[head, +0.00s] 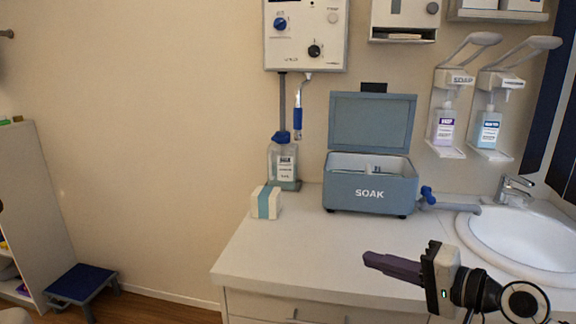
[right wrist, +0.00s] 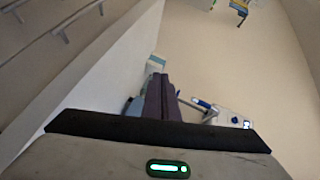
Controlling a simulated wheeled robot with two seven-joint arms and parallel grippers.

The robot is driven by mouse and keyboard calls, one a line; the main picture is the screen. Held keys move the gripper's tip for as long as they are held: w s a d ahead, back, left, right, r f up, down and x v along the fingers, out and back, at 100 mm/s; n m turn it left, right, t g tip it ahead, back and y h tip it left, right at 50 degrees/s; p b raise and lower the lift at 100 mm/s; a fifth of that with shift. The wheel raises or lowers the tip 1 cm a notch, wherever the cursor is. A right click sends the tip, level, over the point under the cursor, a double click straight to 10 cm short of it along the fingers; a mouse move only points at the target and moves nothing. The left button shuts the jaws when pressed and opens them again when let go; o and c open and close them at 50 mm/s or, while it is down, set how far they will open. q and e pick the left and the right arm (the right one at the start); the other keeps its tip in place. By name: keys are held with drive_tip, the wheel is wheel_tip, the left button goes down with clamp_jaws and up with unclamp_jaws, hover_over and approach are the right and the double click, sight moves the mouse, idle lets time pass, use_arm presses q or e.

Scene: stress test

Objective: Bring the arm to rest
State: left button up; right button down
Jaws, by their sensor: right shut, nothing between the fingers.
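My right gripper (head: 366,259) is in the lower right of the head view, held over the front part of the white counter (head: 290,250). Its purple fingers are shut together with nothing between them, and they point left. The fingers also show in the right wrist view (right wrist: 161,90), closed against each other. The arm comes in from the lower right, in front of the sink. My left gripper is in neither view.
A blue-grey SOAK box (head: 370,194) with a raised lid stands on the counter. A white and blue block (head: 266,202) and a bottle (head: 284,165) are left of it. The sink (head: 520,240) is at right. A blue step stool (head: 82,282) stands on the floor at left.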

drive_tip(key=s+f+n+h, duration=0.15)
drive_tip(key=s+f, duration=0.45)
drive_tip(key=f, duration=0.6)
drive_tip(key=s+f+n+h, duration=0.1)
drive_tip(key=s+f+h, duration=0.3)
drive_tip(key=f, duration=0.8)
drive_tip(key=s+f+n+g+h, duration=0.1)
drive_tip(key=s+f+n, duration=0.2)
drive_tip(key=s+f, duration=0.3)
drive_tip(key=s+a+f+n+g+h, duration=0.1)
drive_tip(key=s+f+n, duration=0.2)
drive_tip(key=s, duration=1.1)
wheel_tip(320, 180, down, 3)
drive_tip(key=shift+f+h, duration=0.1)
drive_tip(key=shift+h, duration=0.25)
drive_tip(key=shift+s, duration=0.2)
